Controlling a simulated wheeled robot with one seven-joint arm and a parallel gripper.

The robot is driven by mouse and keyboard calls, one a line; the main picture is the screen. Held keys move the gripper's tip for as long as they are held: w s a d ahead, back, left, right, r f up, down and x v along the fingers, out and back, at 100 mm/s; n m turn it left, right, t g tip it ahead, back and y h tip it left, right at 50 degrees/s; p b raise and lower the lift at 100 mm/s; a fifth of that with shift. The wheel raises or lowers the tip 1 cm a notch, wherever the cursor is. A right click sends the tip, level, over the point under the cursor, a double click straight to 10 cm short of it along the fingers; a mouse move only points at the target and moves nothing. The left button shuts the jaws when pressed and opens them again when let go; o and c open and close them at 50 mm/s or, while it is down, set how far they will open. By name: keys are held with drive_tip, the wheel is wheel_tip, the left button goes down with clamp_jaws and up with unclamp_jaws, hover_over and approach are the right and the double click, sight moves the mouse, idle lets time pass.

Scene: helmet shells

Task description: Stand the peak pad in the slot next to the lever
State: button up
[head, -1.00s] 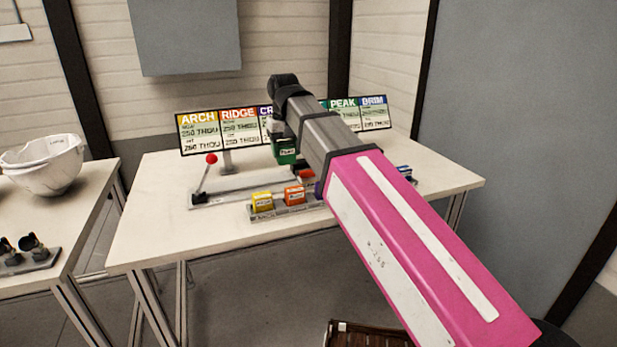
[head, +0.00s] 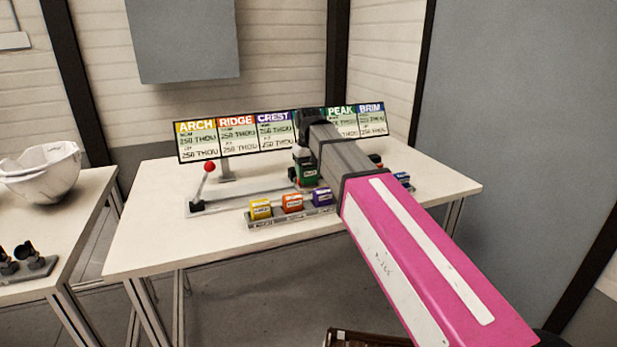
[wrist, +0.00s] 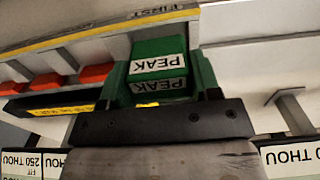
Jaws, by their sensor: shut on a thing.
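My gripper (head: 306,172) is shut on the green peak pad (head: 309,178), over the middle of the table. In the wrist view the pad (wrist: 158,57) sits between the fingers, its white PEAK label upside down in the picture. The red-knobbed lever (head: 208,172) stands to the left, on the left end of a low grey fixture (head: 235,204). The fixture's right part is hidden behind the pad rack and my arm. I cannot tell which slot the pad is over, or whether it touches anything below.
A rack (head: 290,217) holds yellow (head: 260,209), orange (head: 292,203) and purple (head: 322,197) pads in front. A blue pad (head: 403,179) shows right of my arm. A sign board (head: 236,140) stands behind. White helmet shells (head: 42,172) are on the left table.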

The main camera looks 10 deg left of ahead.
sight(308, 167)
drive_tip(key=shift+f, duration=1.05)
drive_tip(key=shift+f, duration=0.1)
drive_tip(key=o, duration=1)
wheel_tip(308, 167, up, 12)
drive_tip(key=shift+r, duration=0.15)
